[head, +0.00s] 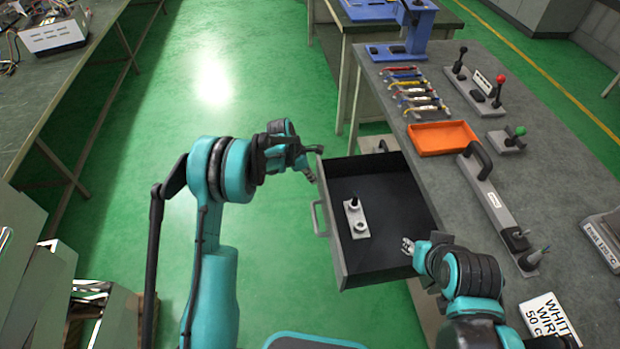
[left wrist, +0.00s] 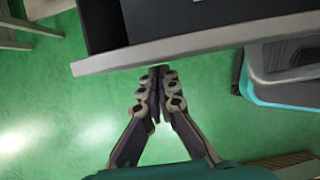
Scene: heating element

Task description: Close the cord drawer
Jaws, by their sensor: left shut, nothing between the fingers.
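The cord drawer (head: 390,205) is pulled out from the workbench on its left side. It is dark inside and has a grey front with a bar handle (head: 319,218). A small light grey part with a dark knob (head: 355,215) lies in it. My left gripper (head: 312,178) is shut and empty, beside the far end of the drawer front, beyond the handle. In the left wrist view its closed fingertips (left wrist: 157,72) are just at the edge of the drawer front (left wrist: 205,42); contact cannot be told. My right gripper (head: 407,245) is by the drawer's near right side; its finger opening is unclear.
The workbench (head: 440,180) holds an orange tray (head: 442,137), several coloured-handled tools (head: 412,92), a long black-handled bar (head: 495,205) and a white sign (head: 548,318). Green floor left of the drawer is clear. Another bench (head: 60,90) stands far left.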

